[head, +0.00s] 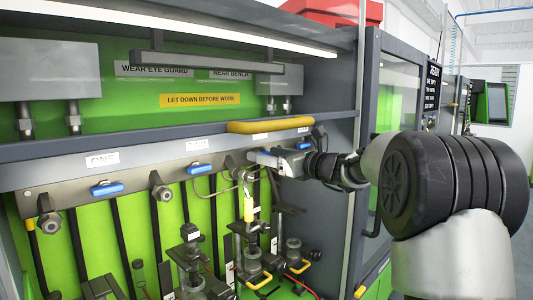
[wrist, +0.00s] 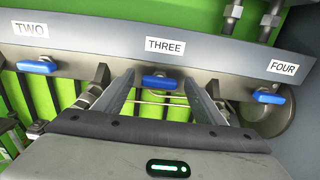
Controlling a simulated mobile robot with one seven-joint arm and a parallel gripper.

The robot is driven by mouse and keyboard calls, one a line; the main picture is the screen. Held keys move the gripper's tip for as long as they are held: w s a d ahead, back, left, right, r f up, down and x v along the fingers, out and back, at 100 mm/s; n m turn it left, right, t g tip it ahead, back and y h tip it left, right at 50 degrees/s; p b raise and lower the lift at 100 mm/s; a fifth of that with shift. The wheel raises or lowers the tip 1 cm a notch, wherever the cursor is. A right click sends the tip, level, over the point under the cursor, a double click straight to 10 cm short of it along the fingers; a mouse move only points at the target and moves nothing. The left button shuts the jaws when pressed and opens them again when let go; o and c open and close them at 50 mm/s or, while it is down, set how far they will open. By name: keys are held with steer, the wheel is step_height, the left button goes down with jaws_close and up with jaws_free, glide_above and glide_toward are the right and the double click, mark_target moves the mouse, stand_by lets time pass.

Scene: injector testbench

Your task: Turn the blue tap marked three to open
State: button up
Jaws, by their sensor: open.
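The blue tap marked three (wrist: 160,82) is on the grey rail, just below the white label THREE (wrist: 165,46). Its handle lies crosswise, along the rail. My gripper (wrist: 157,88) is open, with one finger on each side of this tap in the wrist view; I cannot tell whether either finger touches it. In the head view my gripper (head: 270,160) is at the rail from the right and hides most of the third tap and its label.
Blue tap two (wrist: 38,66) is left of my gripper and blue tap four (wrist: 268,97) is close on the right. A yellow bar (head: 270,126) juts out above the rail. Bench fixtures (head: 190,250) stand below. A grey cabinet post (head: 345,200) is on the right.

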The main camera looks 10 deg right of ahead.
steer(key=shift+w+a, duration=0.25)
steer(key=shift+w, duration=0.05)
steer(key=c, duration=1.1)
steer(key=shift+o, duration=0.2)
steer(key=shift+f+b, duration=0.1)
steer(key=shift+b, duration=0.2)
steer(key=shift+s+a+f+n+b, duration=0.1)
steer(key=shift+f+n+b, duration=0.05)
steer(key=shift+n+b, duration=4.4)
steer(key=shift+s+a+f+n+b, duration=0.1)
steer(key=shift+f+n+b, duration=0.05)
steer(key=shift+n+b, duration=4.35)
